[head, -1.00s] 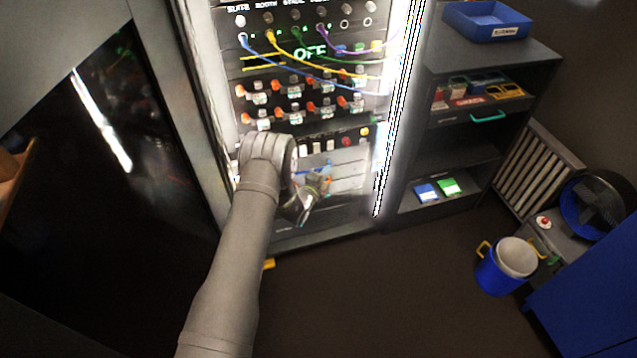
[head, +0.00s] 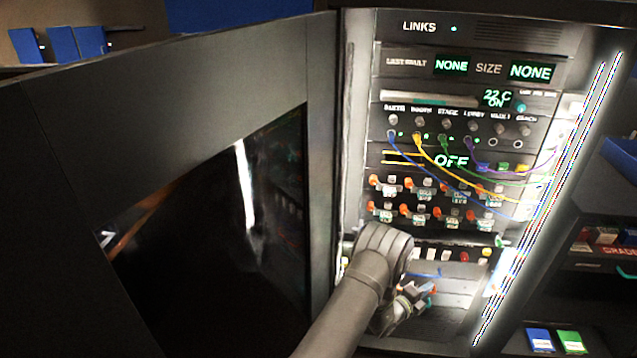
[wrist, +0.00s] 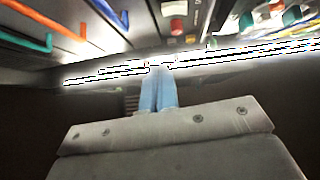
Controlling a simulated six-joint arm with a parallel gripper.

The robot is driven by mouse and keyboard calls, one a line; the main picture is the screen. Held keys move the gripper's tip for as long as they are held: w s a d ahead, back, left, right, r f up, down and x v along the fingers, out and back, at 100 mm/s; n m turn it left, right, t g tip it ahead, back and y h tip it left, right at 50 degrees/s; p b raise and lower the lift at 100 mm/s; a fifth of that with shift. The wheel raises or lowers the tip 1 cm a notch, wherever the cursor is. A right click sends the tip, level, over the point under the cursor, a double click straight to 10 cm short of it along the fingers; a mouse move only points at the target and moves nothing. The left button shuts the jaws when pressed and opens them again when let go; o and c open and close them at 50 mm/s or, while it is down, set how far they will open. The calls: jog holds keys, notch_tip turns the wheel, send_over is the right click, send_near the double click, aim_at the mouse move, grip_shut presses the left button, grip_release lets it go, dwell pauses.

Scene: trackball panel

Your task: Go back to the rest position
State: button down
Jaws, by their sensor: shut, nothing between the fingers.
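My gripper (head: 420,298) hangs in front of the lower part of the open rack, below a row of push buttons. Its fingers are shut and empty; in the wrist view the two pale blue fingers (wrist: 158,92) lie together and point toward a bright strip. The rack panel (head: 460,120) is lit, with patch cables and several orange-capped switches. My forearm hides the lower left part of the rack. I cannot tell the exact gap between the fingertips and the panel. No trackball can be made out.
A large dark rack door (head: 210,220) stands open on the left. A dark shelf with a blue card (head: 540,339) and a green card (head: 571,341) stands at the right.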

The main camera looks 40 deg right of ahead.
jog(key=d+r, duration=0.1)
jog(key=d, duration=0.7)
jog(key=shift+s+a+r, duration=0.1)
jog(key=shift+a+r, duration=0.1)
jog(key=shift+a, duration=0.45)
jog(key=shift+a+r, duration=0.2)
jog(key=shift+a, duration=0.4)
jog(key=shift+s+a+r, duration=0.1)
jog(key=shift+a+r, duration=0.1)
jog(key=shift+a, duration=0.45)
jog(key=shift+d, duration=0.1)
